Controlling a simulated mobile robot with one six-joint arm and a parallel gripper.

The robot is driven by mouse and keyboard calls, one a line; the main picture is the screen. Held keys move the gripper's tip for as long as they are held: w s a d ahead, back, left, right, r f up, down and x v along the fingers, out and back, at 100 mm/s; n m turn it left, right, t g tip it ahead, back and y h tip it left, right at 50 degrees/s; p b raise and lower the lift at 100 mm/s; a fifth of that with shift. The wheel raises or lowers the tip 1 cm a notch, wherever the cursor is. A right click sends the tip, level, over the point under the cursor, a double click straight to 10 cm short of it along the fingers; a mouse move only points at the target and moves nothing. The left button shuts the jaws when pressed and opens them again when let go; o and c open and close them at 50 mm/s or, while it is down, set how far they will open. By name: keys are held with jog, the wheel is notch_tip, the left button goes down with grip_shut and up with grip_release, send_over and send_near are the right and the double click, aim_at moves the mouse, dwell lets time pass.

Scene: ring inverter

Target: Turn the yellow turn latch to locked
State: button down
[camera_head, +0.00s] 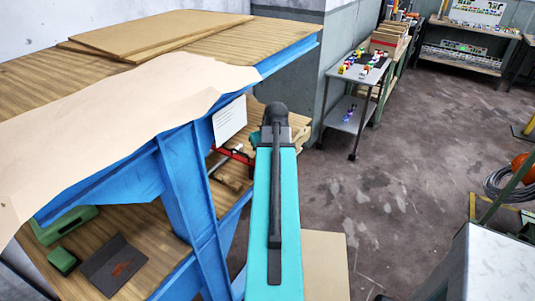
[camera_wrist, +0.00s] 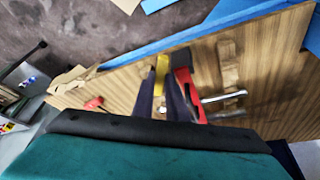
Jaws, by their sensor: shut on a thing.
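The yellow turn latch (camera_wrist: 161,74) shows in the middle of the wrist view as a narrow yellow piece, partly hidden between my fingers. My gripper (camera_wrist: 161,102) has its two dark fingers closed in on the latch, one on each side. The fingers hide much of the latch, and I cannot tell its exact angle. In the head view my teal arm covers the gripper and the latch.
A red part (camera_wrist: 187,78) stands close beside my right finger. A metal bar (camera_wrist: 222,97) and a wooden block (camera_wrist: 229,62) lie further right on the wooden shelf. The blue bench frame (camera_head: 190,195) is left of my arm. The floor (camera_head: 400,165) to the right is open.

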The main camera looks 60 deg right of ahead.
jog(key=shift+w+a+m+g+h+b, duration=0.2)
jog(key=shift+w+m+g+h, duration=0.3)
jog(key=shift+m, duration=1.15)
jog(key=shift+w+a+m+g+h+b, duration=0.15)
jog(key=shift+w+a+m+g, duration=0.3)
jog(key=shift+m, duration=1.15)
jog(key=shift+w+m+g+h+b, duration=0.15)
jog(key=shift+w+m+g+h, duration=0.35)
jog(key=shift+m, duration=1.15)
jog(key=shift+s+g, duration=0.2)
jog(key=shift+g, duration=0.05)
jog(key=c, duration=1.8)
grip_release()
jog(key=shift+o, duration=0.2)
jog(key=shift+y, duration=0.25)
jog(key=shift+a+r, duration=0.1)
jog(key=shift+p+v, duration=0.75)
jog(key=shift+v, duration=0.3)
jog(key=shift+p+v, duration=1.75)
jog(key=shift+v, duration=1.25)
